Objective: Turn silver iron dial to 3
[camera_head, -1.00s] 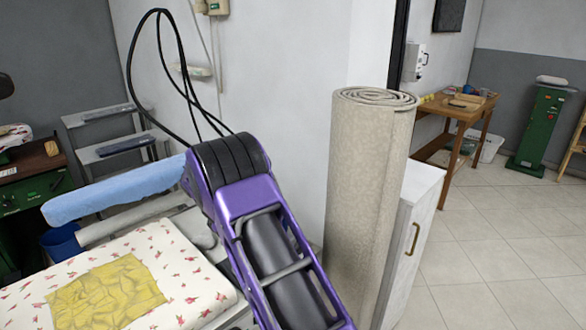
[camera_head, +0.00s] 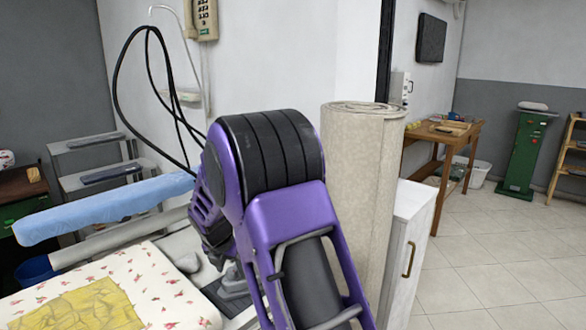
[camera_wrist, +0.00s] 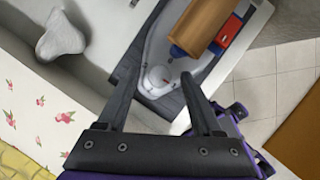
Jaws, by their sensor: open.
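The silver iron (camera_wrist: 153,55) lies beneath my gripper (camera_wrist: 159,66) in the wrist view, with a brown cylindrical handle (camera_wrist: 204,22) and a red part (camera_wrist: 229,32) beside the handle. A round whitish dial (camera_wrist: 158,77) on the iron shows between my two fingers. My gripper is open, with one finger on either side of the dial. I cannot tell whether the fingers touch it, and its setting is not readable. In the head view, my purple arm covers most of that area; only a grey piece on a dark pad (camera_head: 226,300) shows beside it.
The ironing board (camera_head: 150,290) has a floral cover with a yellow cloth (camera_head: 75,308) on it. A whitish lump (camera_head: 187,262) sits near the pad. A blue padded sleeve board (camera_head: 100,209) is behind. A rolled rug (camera_head: 362,190) and white cabinet (camera_head: 404,250) stand at right.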

